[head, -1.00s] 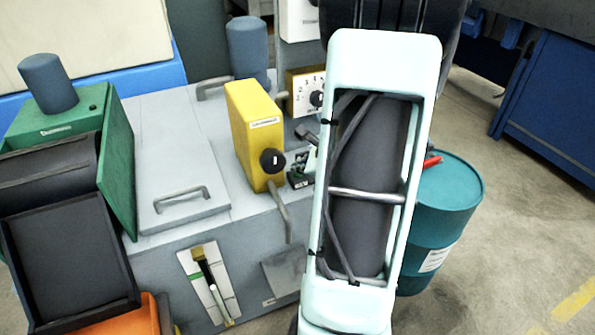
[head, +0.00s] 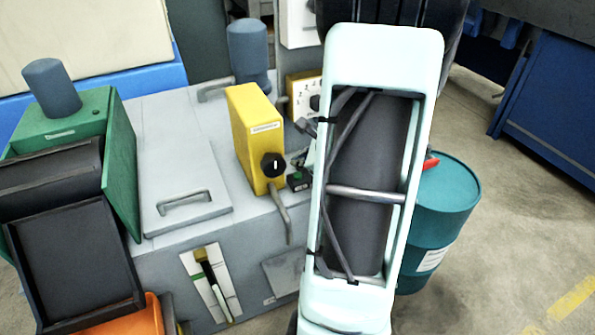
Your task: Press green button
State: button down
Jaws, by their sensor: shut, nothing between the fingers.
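A small dark box with a green top (head: 297,180), which looks like the green button, sits on the grey machine (head: 185,109) just right of the yellow box's black knob. It shows close to the left edge of my pale arm, and its right side is hard to make out. My gripper cannot be made out, as my arm covers the space where it would be. A small dark part juts out at the arm's left edge above the button, and I cannot tell what it belongs to. Contact with the button cannot be seen.
A yellow box (head: 250,130) with a black knob stands left of the button. A yellow dial panel (head: 300,91) is behind it, partly covered by my arm. A teal drum (head: 440,215) stands right. A green unit (head: 121,165) with a dark chute is left. Floor at right is clear.

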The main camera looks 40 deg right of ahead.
aim_at(299, 176)
jog(key=shift+r+p, duration=1.05)
jog(key=shift+r, duration=0.75)
